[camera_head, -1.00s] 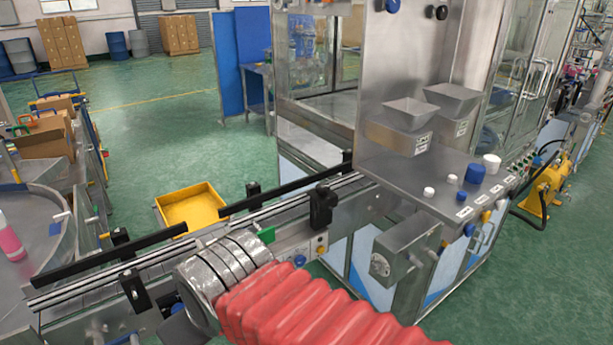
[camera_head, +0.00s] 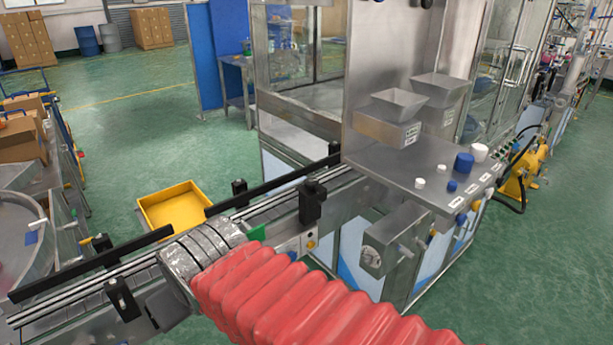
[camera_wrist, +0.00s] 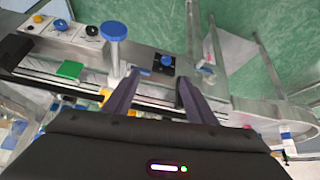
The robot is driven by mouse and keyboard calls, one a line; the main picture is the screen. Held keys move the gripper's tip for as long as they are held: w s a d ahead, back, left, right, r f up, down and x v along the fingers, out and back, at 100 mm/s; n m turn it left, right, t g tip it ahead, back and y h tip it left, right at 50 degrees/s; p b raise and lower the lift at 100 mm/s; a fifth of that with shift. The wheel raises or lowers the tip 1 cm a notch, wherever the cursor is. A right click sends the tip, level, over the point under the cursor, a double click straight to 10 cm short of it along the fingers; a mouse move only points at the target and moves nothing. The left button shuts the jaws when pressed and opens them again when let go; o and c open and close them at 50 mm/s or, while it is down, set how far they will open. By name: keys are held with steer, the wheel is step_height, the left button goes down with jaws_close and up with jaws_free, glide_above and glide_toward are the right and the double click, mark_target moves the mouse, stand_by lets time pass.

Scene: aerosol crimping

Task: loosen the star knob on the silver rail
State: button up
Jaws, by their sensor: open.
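The silver rail (camera_head: 75,291) runs diagonally across the lower left of the head view. In the wrist view, a small dark knob with a blue mark (camera_wrist: 163,63) sits on a silver surface; its star shape is too small to confirm. A larger blue round knob on a silver post (camera_wrist: 113,31) stands left of it. My gripper (camera_wrist: 160,77) is open and empty, its two dark fingers apart. The small dark knob shows just beyond the fingertips; I cannot tell the depth gap. In the head view my red-sleeved arm hides the gripper and part of the rail.
Black clamps (camera_head: 312,203) and black guide bars (camera_head: 90,263) line the rail. A green block (camera_wrist: 70,69) lies left of my fingers in the wrist view. A yellow tray (camera_head: 174,207) sits on the floor behind the rail. A steel machine (camera_head: 400,170) stands at right.

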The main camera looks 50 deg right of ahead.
steer(key=w+d+h, duration=0.1)
steer(key=w+d, duration=0.1)
steer(key=d, duration=0.2)
steer(key=w+d+m+t+h, duration=0.1)
steer(key=w+d, duration=0.1)
steer(key=d, duration=0.2)
steer(key=w+d+m+h, duration=0.1)
steer(key=w+d, duration=0.1)
steer(key=d, duration=0.2)
steer(key=shift+w+d+f+t, duration=0.25)
steer(key=shift+w+t, duration=0.15)
steer(key=d, duration=0.3)
steer(key=w+d+m+t+h, duration=0.1)
steer(key=d, duration=0.3)
steer(key=w+d+h, duration=0.1)
steer(key=d, duration=0.3)
steer(key=shift+w+d+f+t, duration=0.1)
steer(key=shift+d+f+t, duration=0.1)
steer(key=shift+t, duration=0.2)
steer(key=s+d+f+m+t+h, duration=0.1)
steer(key=s+d+t+h, duration=0.1)
steer(key=d, duration=0.9)
steer(key=m+t+h, duration=0.1)
steer(key=t, duration=0.2)
glide_toward(309, 178)
steer(key=shift+s+a+f, duration=0.35)
steer(key=shift+s+f, duration=0.05)
steer(key=shift+s, duration=0.2)
steer(key=shift+w, duration=0.15)
